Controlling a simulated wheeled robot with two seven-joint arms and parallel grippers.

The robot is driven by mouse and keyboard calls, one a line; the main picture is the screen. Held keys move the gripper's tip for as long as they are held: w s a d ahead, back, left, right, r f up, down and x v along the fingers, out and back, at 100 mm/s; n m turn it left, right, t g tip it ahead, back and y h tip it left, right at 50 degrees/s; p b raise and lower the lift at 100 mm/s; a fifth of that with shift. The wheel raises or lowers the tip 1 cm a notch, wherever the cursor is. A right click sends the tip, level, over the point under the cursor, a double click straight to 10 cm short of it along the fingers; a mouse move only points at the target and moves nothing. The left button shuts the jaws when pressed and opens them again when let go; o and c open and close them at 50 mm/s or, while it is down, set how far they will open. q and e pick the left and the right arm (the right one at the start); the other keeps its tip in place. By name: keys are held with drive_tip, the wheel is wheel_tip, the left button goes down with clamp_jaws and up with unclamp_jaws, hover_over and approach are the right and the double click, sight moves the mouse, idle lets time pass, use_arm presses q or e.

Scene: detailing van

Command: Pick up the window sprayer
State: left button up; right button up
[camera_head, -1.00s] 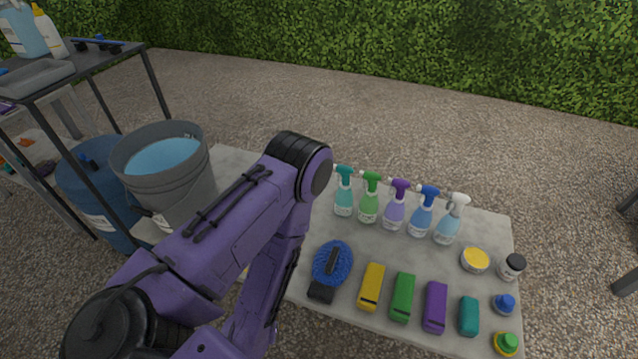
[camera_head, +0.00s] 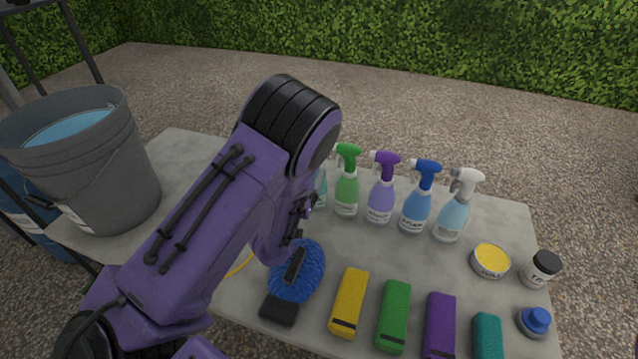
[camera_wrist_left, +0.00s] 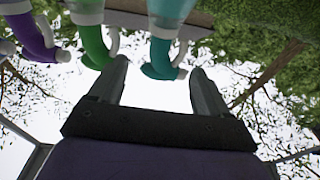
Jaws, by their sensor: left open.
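Several spray bottles stand upright in a row on the stone slab: a teal one (camera_head: 321,190) mostly hidden behind my left arm, green (camera_head: 346,190), purple (camera_head: 381,195), blue (camera_head: 416,205), and light blue with a white trigger (camera_head: 452,213). I cannot read which label says window. In the left wrist view my open left gripper (camera_wrist_left: 158,66) faces the teal sprayer (camera_wrist_left: 163,58), whose trigger head shows between the fingertips; contact is unclear. The green sprayer (camera_wrist_left: 93,40) is just left of the fingers, the purple one (camera_wrist_left: 38,38) farther left. My right gripper is not in view.
The slab (camera_head: 190,150) also holds a blue brush (camera_head: 310,270), several coloured blocks such as a yellow one (camera_head: 350,300), a yellow tin (camera_head: 490,261) and a black-lidded jar (camera_head: 541,269). A grey bucket (camera_head: 130,170) of water stands at left. A hedge is behind.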

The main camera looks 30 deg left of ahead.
use_arm(q)
drive_tip(key=x, duration=0.5)
drive_tip(key=f+x, duration=0.1)
drive_tip(key=x, duration=0.1)
drive_tip(key=shift+w+a+b, duration=0.25)
drive_tip(key=shift+a+b, duration=0.05)
drive_tip(key=shift+a, duration=0.05)
drive_tip(key=c, duration=0.9)
